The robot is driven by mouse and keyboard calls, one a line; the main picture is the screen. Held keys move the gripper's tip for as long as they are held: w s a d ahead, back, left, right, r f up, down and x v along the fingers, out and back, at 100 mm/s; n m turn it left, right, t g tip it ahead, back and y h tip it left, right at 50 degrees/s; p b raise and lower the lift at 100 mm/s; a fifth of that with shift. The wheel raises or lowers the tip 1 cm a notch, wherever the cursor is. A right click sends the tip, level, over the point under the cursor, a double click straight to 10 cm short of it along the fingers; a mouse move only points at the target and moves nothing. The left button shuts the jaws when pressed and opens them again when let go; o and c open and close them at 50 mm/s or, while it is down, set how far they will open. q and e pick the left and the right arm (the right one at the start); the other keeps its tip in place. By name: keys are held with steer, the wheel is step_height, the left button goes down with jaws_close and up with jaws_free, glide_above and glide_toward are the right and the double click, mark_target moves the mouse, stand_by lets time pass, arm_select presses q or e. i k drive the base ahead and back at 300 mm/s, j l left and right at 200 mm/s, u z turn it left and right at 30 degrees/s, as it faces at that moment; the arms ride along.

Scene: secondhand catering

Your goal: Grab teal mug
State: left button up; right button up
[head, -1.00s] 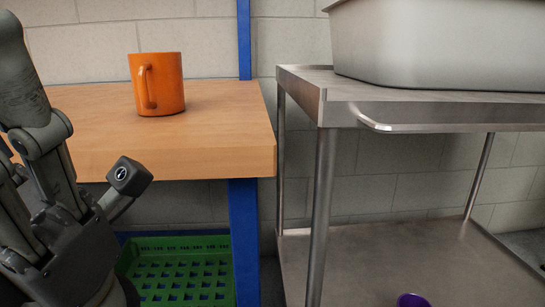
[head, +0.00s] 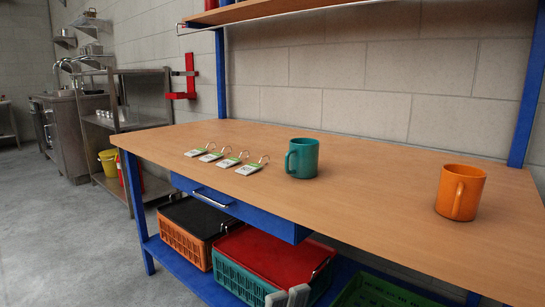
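The teal mug (head: 302,158) stands upright on the wooden top of the blue-framed workbench (head: 380,205), near its middle, with its handle to the left. An orange mug (head: 461,193) stands upright further right on the same top, its handle toward me. Grey tips, seemingly of my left gripper (head: 288,297), just show at the bottom edge, low in front of the bench and well apart from the teal mug. Too little shows to tell their opening. My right gripper is out of view.
Several tagged hooks (head: 228,161) lie left of the teal mug. A blue drawer (head: 238,205) hangs under the top. An orange crate (head: 185,240) and a teal crate with red lid (head: 270,255) sit on the lower shelf. Open floor (head: 70,240) lies left.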

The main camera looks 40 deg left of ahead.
mark_target(301, 161)
steer(key=i+l+u, duration=0.1)
steer(key=l+u, duration=0.15)
steer(key=u, duration=0.25)
steer(key=i+l+u, duration=0.1)
steer(key=l+u, duration=0.15)
steer(key=u, duration=0.2)
steer(key=l+u, duration=0.3)
steer(key=u, duration=0.2)
